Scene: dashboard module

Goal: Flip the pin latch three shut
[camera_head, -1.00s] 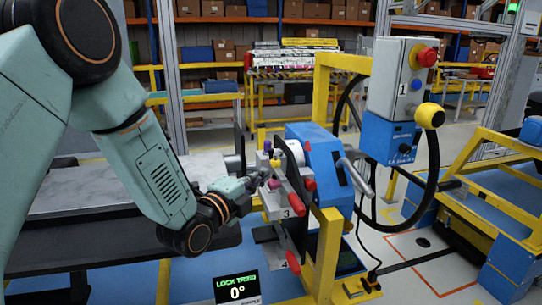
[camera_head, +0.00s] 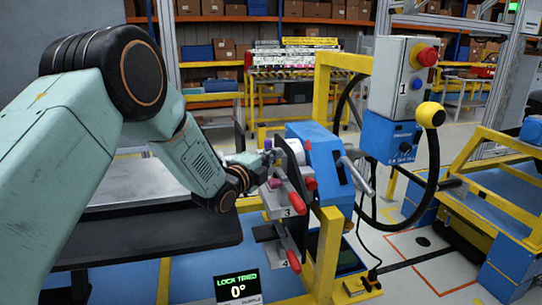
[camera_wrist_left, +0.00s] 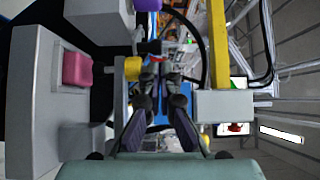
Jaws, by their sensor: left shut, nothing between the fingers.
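The pin latch marked 3 is a grey block (camera_head: 285,211) on the fixture at centre, with a red handle (camera_head: 297,202) at its lower right end. A magenta block (camera_head: 275,183) sits just above it. My left gripper (camera_head: 273,152) is above and behind latch three, apart from its red handle, with its fingers shut and empty. In the left wrist view the shut fingers (camera_wrist_left: 160,78) point away between a magenta block (camera_wrist_left: 77,69) and a grey box. The red handle cannot be made out in that view. My right gripper is not in view.
Below is latch 4 with another red handle (camera_head: 293,258). A blue housing (camera_head: 326,168) and yellow post (camera_head: 328,245) stand just right. A yellow knob (camera_wrist_left: 132,68) and purple part (camera_wrist_left: 148,5) are close to the fingers. A display (camera_head: 237,289) reads 0°.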

